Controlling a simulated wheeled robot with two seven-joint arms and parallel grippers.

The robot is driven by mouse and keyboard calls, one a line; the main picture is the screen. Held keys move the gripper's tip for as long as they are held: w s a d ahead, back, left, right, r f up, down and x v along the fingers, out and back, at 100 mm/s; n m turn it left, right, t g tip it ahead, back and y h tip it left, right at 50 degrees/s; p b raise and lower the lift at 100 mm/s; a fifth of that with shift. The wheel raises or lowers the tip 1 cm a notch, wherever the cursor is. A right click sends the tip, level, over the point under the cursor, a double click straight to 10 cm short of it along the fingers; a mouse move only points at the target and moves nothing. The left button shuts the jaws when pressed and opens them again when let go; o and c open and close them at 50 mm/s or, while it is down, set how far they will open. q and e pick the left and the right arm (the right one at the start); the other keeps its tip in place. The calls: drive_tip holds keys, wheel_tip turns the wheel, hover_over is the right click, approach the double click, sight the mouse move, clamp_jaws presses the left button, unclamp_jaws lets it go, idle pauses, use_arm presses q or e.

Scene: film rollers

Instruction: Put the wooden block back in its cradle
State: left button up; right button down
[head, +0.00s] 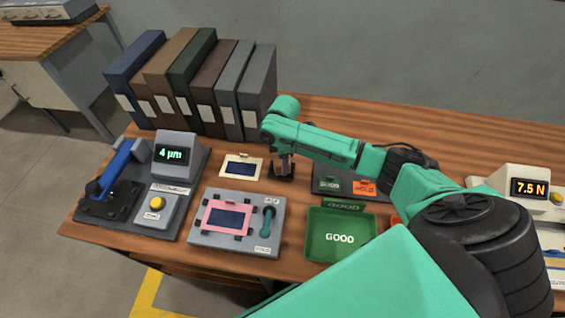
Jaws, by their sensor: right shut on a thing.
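My right gripper (286,160) points down at the middle of the table, behind the green tray, at the end of my teal arm. It is shut on a small brownish thing, seemingly the wooden block, mostly hidden by the fingers and wrist. A small dark base (283,176), which may be the cradle, stands directly under the gripper. I cannot tell whether the block touches it or sits in it. My left gripper is out of view.
Several binders (208,85) stand at the back left. A framed film piece (241,168) lies left of the gripper. In front are a grey fixture with a pink frame (212,217) and a green GOOD tray (314,250). A gauge (175,160) stands left, a force display (515,182) right.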

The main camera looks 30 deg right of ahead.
drive_tip(key=shift+f, duration=0.3)
drive_tip(key=shift+c, duration=2)
unclamp_jaws()
drive_tip(key=shift+r, duration=0.1)
wheel_tip(320, 180, up, 12)
drive_tip(key=shift+d+r, duration=0.1)
